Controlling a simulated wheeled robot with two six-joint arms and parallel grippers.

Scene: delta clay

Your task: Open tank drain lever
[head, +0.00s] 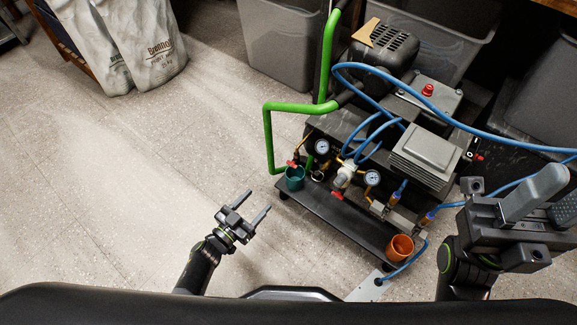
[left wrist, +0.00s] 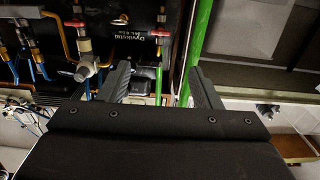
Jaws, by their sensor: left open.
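A compressor unit (head: 352,225) stands on the floor right of centre. A small red lever (head: 293,164) sits at its left end, above a teal cup (head: 295,178); I take it for the tank drain lever. In the left wrist view a red lever (left wrist: 159,32) shows beyond the fingertips, between them, beside the green pipe (left wrist: 200,40). My left gripper (head: 258,205) is open and empty, left of the cup and apart from it. My right gripper (head: 548,205) is at the right edge; its fingers are seen from a slant, so their gap is unclear.
A second red handle (head: 337,195) and gauges (head: 372,178) sit along the unit's front. Blue hoses (head: 470,133) loop over it. An orange cup (head: 400,247) stands at its near right. Grey bins (head: 275,45) are behind. Floor to the left is clear, up to sacks (head: 120,45).

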